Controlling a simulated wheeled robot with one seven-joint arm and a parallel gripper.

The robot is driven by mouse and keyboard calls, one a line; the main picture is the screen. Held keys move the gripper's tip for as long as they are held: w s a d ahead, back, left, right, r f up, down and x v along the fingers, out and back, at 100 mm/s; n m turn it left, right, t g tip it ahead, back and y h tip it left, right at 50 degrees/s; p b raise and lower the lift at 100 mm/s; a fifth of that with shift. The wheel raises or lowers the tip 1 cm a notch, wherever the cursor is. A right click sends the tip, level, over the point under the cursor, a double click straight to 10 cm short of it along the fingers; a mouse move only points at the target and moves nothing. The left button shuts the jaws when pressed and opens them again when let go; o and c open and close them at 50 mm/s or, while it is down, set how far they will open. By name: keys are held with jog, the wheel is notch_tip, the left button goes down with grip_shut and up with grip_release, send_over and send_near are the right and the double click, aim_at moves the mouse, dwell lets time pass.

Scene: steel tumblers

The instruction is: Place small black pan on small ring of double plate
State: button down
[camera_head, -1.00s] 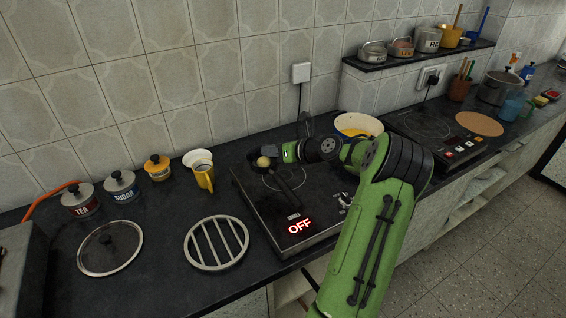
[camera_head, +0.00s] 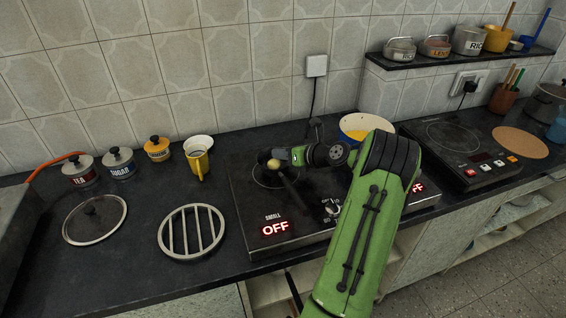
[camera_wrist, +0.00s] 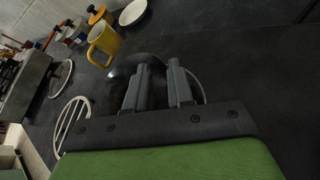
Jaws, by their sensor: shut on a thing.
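The double plate (camera_head: 262,212) is a black hob with a steel front edge; its left ring (camera_head: 258,184) is beside the "SMALL" label and a red "OFF" display. The small black pan (camera_head: 264,157) is over that left ring, with its dark handle pointing toward the front. I cannot tell whether it touches the plate. A round yellowish thing (camera_head: 273,165) shows at the pan. My gripper (camera_head: 280,158) is at the pan and shut on it, coming from the right. In the wrist view, the two grey fingers (camera_wrist: 158,84) stand before the dark, blurred pan (camera_wrist: 122,70).
A yellow mug (camera_head: 199,165), a white bowl and several jars stand left of the plate. A round metal grid (camera_head: 191,231) and a glass lid (camera_head: 94,220) lie on the counter. A bowl with yellow contents (camera_head: 367,124) stands behind my arm.

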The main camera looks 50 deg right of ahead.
jog(key=shift+w+f, duration=0.1)
jog(key=shift+f, duration=0.6)
jog(key=shift+r, duration=0.15)
jog(key=c, duration=1)
grip_release()
